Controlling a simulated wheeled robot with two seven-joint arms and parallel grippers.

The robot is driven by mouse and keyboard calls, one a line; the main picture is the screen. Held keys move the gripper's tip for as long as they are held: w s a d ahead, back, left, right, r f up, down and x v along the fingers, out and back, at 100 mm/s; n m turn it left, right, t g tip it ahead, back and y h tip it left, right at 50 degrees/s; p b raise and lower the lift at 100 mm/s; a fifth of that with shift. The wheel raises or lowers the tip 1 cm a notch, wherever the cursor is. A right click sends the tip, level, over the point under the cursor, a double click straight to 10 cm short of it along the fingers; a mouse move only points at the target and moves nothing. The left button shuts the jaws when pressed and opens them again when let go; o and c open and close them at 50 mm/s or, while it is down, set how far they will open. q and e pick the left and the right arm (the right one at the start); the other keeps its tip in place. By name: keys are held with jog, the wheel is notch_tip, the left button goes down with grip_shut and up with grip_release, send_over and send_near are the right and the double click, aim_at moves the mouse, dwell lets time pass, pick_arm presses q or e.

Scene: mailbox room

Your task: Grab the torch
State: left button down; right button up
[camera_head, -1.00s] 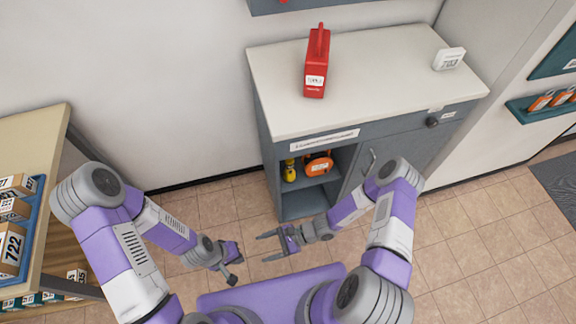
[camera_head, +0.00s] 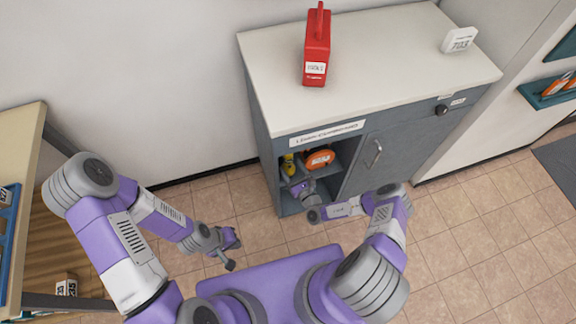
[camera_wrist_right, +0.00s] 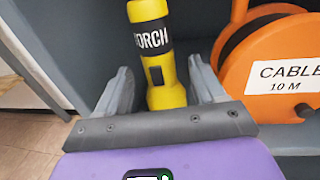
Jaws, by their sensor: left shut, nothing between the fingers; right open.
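The yellow torch (camera_head: 288,164) stands in the open compartment of the grey cupboard (camera_head: 265,130). In the right wrist view the torch (camera_wrist_right: 162,86) is upright, with a black band lettered "TORCH". My right gripper (camera_head: 296,186) reaches into the compartment. Its open fingers (camera_wrist_right: 161,84) stand on either side of the torch's lower body, with a gap visible on each side. The torch's base is partly hidden behind the gripper's palm. My left gripper (camera_head: 230,252) is shut and empty, over the floor left of the cupboard.
An orange cable reel (camera_head: 320,159), labelled "CABLE 10 M" in the right wrist view (camera_wrist_right: 272,65), stands right beside the torch. The compartment's side wall is close on the left. A red case (camera_head: 316,50) and a white number block (camera_head: 459,40) are on the cupboard top.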

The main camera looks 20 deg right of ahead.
aim_at(290, 166)
jog(key=w, duration=0.2)
jog(key=w+b, duration=0.1)
jog(key=shift+a+f, duration=0.25)
jog(key=shift+a, duration=0.05)
jog(key=shift+w+a+r, duration=0.1)
jog(key=shift+w, duration=0.25)
jog(key=c, duration=1.2)
jog(key=shift+r, duration=0.15)
